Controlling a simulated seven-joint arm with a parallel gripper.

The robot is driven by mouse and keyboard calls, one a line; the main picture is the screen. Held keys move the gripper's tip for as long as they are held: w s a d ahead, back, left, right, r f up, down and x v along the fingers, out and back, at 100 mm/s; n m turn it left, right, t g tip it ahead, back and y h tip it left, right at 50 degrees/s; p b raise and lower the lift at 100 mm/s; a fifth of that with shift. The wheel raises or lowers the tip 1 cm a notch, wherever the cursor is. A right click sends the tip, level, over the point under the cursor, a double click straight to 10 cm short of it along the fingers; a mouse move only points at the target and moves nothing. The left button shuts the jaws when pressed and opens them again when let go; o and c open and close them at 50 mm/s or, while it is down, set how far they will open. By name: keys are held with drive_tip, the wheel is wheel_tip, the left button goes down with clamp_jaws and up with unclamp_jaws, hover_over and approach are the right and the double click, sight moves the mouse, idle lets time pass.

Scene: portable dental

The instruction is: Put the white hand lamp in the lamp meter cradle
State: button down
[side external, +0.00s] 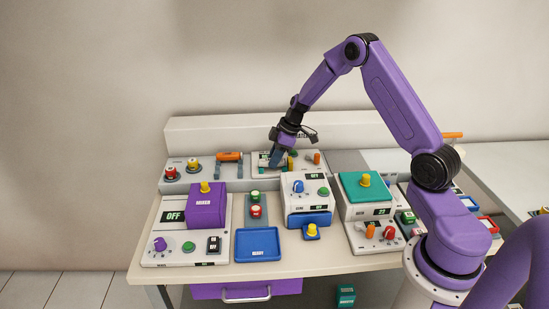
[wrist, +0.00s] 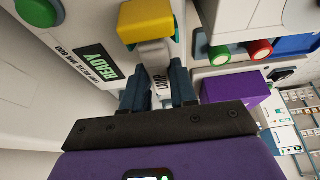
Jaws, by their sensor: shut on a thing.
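My gripper (wrist: 158,88) is shut on the white hand lamp (wrist: 158,76), which is marked "LAMP" and sits between the two dark blue fingers. A yellow block (wrist: 146,20) is at the far end of the lamp; I cannot tell whether it belongs to the lamp or to the cradle. The lamp meter (wrist: 95,45) is beside them, with a "READY" display. In the side view my gripper (side external: 276,160) is low over the lamp meter on the back shelf, and the yellow part (side external: 291,165) shows beside it. The cradle itself is not clearly visible.
An orange-topped item on blue supports (side external: 229,157) stands left of the meter. An orange knob (side external: 317,157) is close on the right. In front are a purple box (side external: 206,197), a white unit with a blue knob (side external: 305,194) and a blue tray (side external: 258,243).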

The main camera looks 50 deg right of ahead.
drive_tip(key=shift+f, duration=0.1)
drive_tip(key=c, duration=0.8)
unclamp_jaws()
drive_tip(key=v, duration=1.7)
drive_tip(key=s+a+n+g, duration=0.1)
drive_tip(key=s+a, duration=0.6)
drive_tip(key=a, duration=0.3)
drive_tip(key=s+a+n+g, duration=0.1)
drive_tip(key=s+a+g, duration=0.1)
drive_tip(key=s+a, duration=0.7)
drive_tip(key=s+a+f+n+h, duration=0.1)
drive_tip(key=s+a, duration=0.3)
drive_tip(key=s, duration=1.4)
drive_tip(key=shift+f+n+h, duration=0.25)
drive_tip(key=shift+n+h, duration=0.05)
drive_tip(key=shift+h, duration=0.6)
